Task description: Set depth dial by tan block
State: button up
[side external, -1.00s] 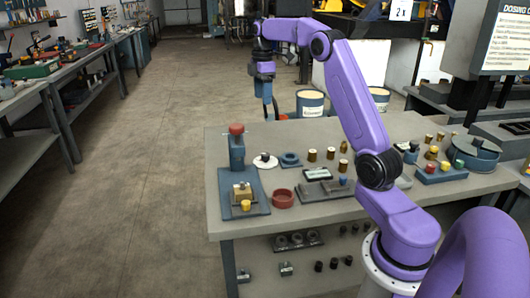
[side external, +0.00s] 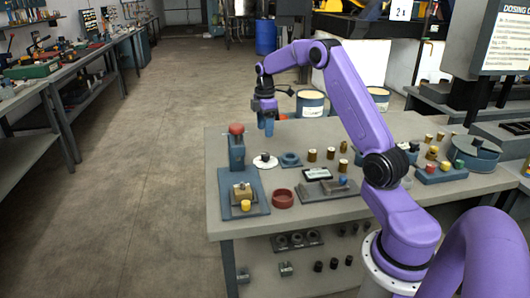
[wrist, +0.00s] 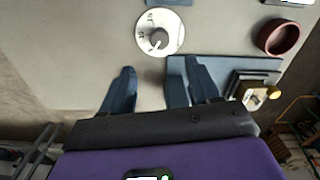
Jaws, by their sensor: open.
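The depth dial is a white disc (side external: 265,161) with a dark knob, flat on the bench beside the blue press. In the wrist view the dial (wrist: 146,44) shows printed marks around a grey knob; the marks are too small to read surely. The tan block (side external: 241,190) sits on the press's blue base, with a yellow knob in front. It shows at the right of the wrist view (wrist: 246,87), partly dark. My gripper (side external: 267,130) is open and empty, pointing down above the bench near the dial. In the wrist view its fingers (wrist: 160,74) are apart, short of the dial.
The blue press (side external: 237,152) with a red top stands just left of the dial. A red ring-shaped bowl (side external: 283,198) and a blue ring (side external: 290,160) are close by. Several brass cylinders (side external: 312,155) stand to the right. Bare bench lies behind the dial.

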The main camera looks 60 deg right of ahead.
aim_at(265, 154)
notch_tip(265, 154, down, 10)
jog(key=shift+f, duration=0.25)
dwell(0.3)
jog(key=c, duration=1)
jog(key=shift+c, duration=0.2)
